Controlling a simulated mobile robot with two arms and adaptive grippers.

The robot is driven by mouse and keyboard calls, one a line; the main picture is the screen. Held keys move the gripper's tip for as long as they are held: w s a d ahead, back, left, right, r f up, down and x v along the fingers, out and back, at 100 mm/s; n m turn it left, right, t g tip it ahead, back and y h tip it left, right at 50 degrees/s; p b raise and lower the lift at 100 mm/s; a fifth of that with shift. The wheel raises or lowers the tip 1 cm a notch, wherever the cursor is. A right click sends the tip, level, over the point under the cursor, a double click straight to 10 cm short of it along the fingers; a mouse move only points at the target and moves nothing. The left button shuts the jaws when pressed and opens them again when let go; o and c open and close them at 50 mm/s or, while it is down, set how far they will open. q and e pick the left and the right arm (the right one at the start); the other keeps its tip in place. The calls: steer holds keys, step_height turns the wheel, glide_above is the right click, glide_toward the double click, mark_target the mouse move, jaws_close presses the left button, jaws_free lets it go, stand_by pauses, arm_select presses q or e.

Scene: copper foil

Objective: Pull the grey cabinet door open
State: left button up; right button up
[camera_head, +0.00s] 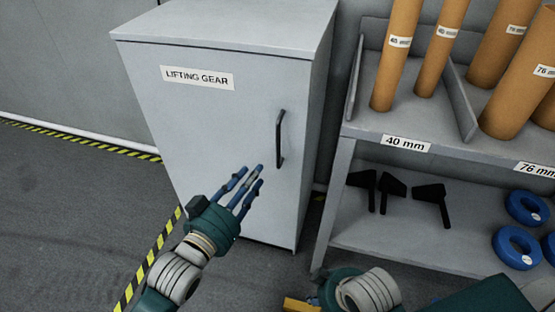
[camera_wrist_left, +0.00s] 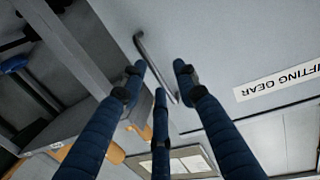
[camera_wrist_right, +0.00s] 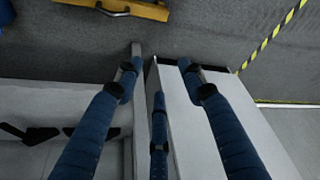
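The grey cabinet (camera_head: 222,120) stands upright with a label reading LIFTING GEAR (camera_head: 197,77). Its door (camera_head: 215,125) looks shut. A dark vertical bar handle (camera_head: 280,140) is on the door's right side. My left gripper (camera_head: 250,180) is open and empty in front of the door, below and left of the handle. In the left wrist view the handle (camera_wrist_left: 155,68) shows beyond and between the spread fingers, apart from them. My right gripper (camera_wrist_right: 158,75) is open and empty in the right wrist view, with the cabinet (camera_wrist_right: 190,115) beyond its fingers. Its fingers are hidden in the head view.
A grey shelf rack (camera_head: 345,190) stands right of the cabinet, holding brown tubes (camera_head: 400,50), black tools (camera_head: 395,188) and blue rolls (camera_head: 515,245). A yellow object (camera_wrist_right: 125,8) lies on the floor. Yellow-black tape (camera_head: 150,255) marks the floor. Floor to the left is clear.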

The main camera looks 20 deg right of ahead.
mark_target(279, 146)
arm_select(q)
steer(key=shift+m+h, duration=0.3)
steer(key=shift+h, duration=0.3)
steer(key=w+d+r, duration=0.1)
steer(key=d, duration=0.1)
steer(key=w+d+r+b, duration=0.1)
steer(key=d, duration=0.1)
steer(key=d+r+b, duration=0.1)
steer(key=d, duration=0.1)
steer(key=shift+w, duration=0.4)
steer(key=x, duration=0.3)
steer(key=shift+w+d+b, duration=0.25)
steer(key=shift+w+b, duration=0.05)
steer(key=shift+b, duration=0.1)
steer(key=shift+w+d, duration=0.25)
steer(key=shift+w, duration=0.05)
arm_select(e)
steer(key=w+a+r+t+y, duration=0.1)
steer(key=w+a+r+t, duration=0.3)
steer(key=w+r, duration=0.5)
steer(key=shift+w+r+t+y, duration=0.15)
steer(key=shift+w+t+y, duration=0.25)
steer(key=shift+w+t, duration=1.15)
steer(key=shift+w, duration=0.1)
arm_select(q)
jaws_close()
